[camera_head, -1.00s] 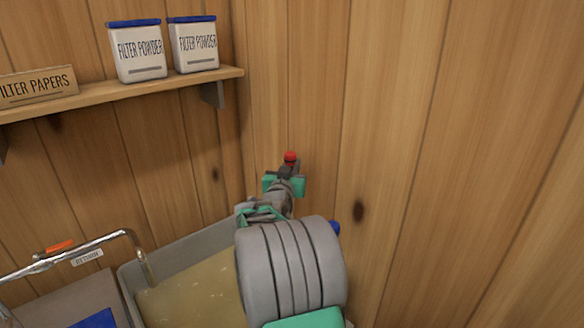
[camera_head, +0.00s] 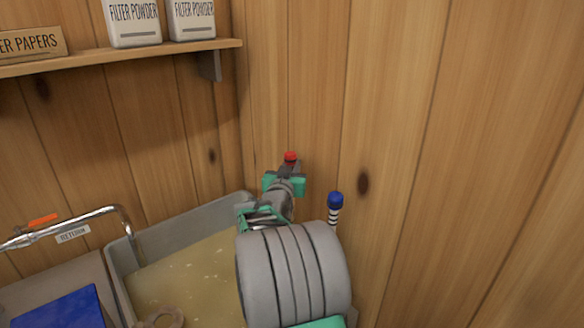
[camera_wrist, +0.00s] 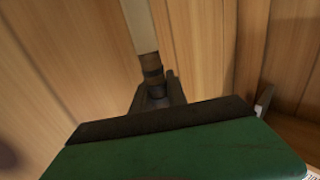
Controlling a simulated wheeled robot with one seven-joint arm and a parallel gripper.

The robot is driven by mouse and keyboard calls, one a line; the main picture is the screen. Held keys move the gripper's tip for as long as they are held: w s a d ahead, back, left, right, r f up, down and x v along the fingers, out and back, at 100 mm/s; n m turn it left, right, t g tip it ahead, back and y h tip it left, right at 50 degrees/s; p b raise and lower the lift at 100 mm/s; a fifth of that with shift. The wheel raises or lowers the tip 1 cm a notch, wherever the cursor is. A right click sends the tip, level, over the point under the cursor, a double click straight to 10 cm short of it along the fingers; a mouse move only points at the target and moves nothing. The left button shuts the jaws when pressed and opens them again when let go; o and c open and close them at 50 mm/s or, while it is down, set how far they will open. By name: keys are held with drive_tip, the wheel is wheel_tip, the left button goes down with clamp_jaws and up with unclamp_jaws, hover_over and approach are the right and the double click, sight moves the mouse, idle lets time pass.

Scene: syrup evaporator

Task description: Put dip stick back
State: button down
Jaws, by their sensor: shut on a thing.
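My gripper (camera_head: 288,172) is shut on a thin stick with a red top (camera_head: 290,158), up near the wall corner above the tank. I take this to be the dip stick. In the wrist view the held stick (camera_wrist: 150,65) shows a dark banded part between the fingers and a pale length beyond them. A second stick, with a blue knob (camera_head: 335,200) and black and white stripes, stands right of my arm; its lower part is hidden behind my arm.
A grey tank (camera_head: 185,228) of yellowish liquid stands lower left, partly hidden by my arm. A metal pipe with an orange handle (camera_head: 42,220) runs to its edge. A shelf (camera_head: 120,58) holds filter powder tubs and filter papers. Wood walls are close behind and right.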

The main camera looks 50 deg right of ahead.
wheel_tip(320, 180, down, 5)
drive_tip(key=b, duration=0.5)
drive_tip(key=shift+f+b, duration=0.2)
drive_tip(key=shift+b, duration=0.2)
drive_tip(key=c, duration=0.6)
unclamp_jaws()
drive_tip(key=shift+b+v, duration=0.7)
drive_tip(key=shift+v, duration=0.7)
drive_tip(key=shift+b+v, duration=0.95)
drive_tip(key=shift+v, duration=1.65)
